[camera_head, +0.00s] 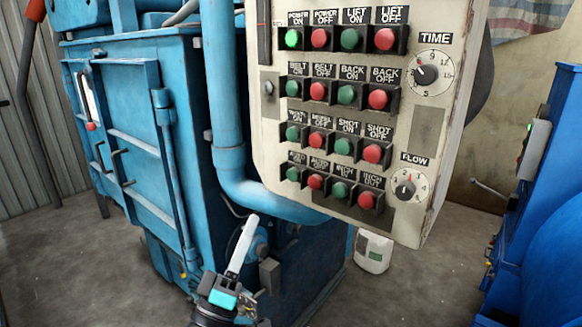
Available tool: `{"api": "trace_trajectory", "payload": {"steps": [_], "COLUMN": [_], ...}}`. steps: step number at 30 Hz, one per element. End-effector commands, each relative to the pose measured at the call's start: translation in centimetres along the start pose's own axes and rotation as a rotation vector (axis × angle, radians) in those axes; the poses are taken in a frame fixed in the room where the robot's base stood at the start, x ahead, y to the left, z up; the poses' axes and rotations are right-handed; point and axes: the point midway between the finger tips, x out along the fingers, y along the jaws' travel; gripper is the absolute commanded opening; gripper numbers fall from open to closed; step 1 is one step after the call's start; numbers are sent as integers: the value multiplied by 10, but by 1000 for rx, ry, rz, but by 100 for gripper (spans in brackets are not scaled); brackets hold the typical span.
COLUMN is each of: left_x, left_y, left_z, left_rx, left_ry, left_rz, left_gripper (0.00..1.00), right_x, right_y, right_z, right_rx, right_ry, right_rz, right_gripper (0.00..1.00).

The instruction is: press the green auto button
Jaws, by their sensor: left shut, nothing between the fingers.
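The green auto button (293,174) is the leftmost button in the bottom row of the beige control panel (430,120). The small label above it is hard to read. A red button (315,181) sits just right of it. My left gripper (251,220) comes up from the bottom, with its pale fingers together and empty, pointing up. In the picture its fingertips are below and left of the green auto button, apart from it. My right gripper is not in view.
Several other red and green buttons fill the rows above, and the power-on button (292,38) is lit. A TIME dial (428,73) and a FLOW dial (408,188) are at right. A blue pipe (224,110) runs beside the panel. Blue machinery (555,180) stands at far right.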

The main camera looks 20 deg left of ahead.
Motion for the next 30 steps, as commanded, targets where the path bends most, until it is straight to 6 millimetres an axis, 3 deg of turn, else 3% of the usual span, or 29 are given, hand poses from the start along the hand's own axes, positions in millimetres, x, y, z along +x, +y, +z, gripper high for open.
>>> {"api": "trace_trajectory", "payload": {"steps": [3,9,22,30], "left_x": [13,18,21,46], "left_y": [28,43,41,27], "left_z": [-16,-24,-21,-4], "left_rx": [-31,-54,-54,-55], "left_ry": [26,40,41,42], "left_rz": [68,111,113,114], "left_gripper": [0,0,0,0], "right_x": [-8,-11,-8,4], "right_y": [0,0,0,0], "right_z": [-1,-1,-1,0], "right_rx": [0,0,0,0], "right_ry": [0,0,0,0], "right_rz": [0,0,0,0], "right_gripper": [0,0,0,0]}}
